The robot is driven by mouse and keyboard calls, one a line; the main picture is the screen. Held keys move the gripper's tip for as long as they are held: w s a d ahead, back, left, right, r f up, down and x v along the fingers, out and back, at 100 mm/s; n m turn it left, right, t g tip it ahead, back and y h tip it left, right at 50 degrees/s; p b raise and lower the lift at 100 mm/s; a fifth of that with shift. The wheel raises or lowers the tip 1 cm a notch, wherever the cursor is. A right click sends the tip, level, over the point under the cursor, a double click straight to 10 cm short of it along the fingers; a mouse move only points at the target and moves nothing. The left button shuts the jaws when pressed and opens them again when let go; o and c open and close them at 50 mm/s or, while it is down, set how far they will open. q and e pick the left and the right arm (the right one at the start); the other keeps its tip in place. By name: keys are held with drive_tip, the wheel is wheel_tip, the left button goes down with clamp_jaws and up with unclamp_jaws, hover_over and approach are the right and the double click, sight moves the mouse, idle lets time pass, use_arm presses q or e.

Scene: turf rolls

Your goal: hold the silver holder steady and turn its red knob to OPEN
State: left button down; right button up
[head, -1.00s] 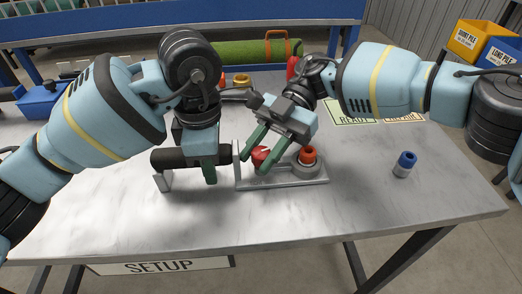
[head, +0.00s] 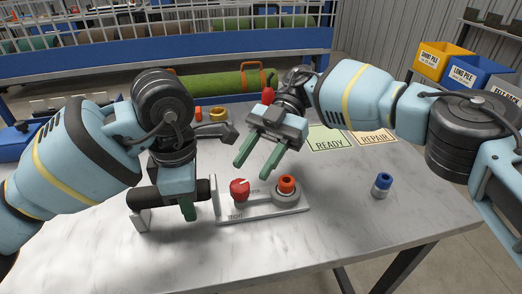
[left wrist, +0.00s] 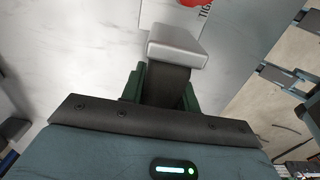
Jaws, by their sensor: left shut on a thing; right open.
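The silver holder (head: 292,206) lies on the table, a flat plate with an upright end plate and a dark bar (head: 142,200) reaching left. Its red knob (head: 239,189) has a white mark that points up and right in the head view, towards small lettering too fine to read surely. An orange-topped piece (head: 286,185) sits in a grey ring on its right. My left gripper (head: 187,208) is shut on the dark bar; its green fingers flank it in the left wrist view (left wrist: 165,88). My right gripper (head: 253,170) is open and empty, above and behind the knob, apart from it.
A blue-topped silver piece (head: 382,186) stands on the table to the right. READY (head: 328,139) and REPAIR (head: 374,143) mats lie behind it. A green turf roll (head: 228,82) lies at the back. The table's front right is clear.

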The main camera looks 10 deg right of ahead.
use_arm(q)
drive_tip(key=shift+f, duration=0.25)
idle(0.4)
drive_tip(key=c, duration=1)
unclamp_jaws()
drive_tip(key=shift+r, duration=0.1)
drive_tip(key=shift+o, duration=0.2)
wheel_tip(320, 180, up, 12)
drive_tip(key=shift+r, duration=0.1)
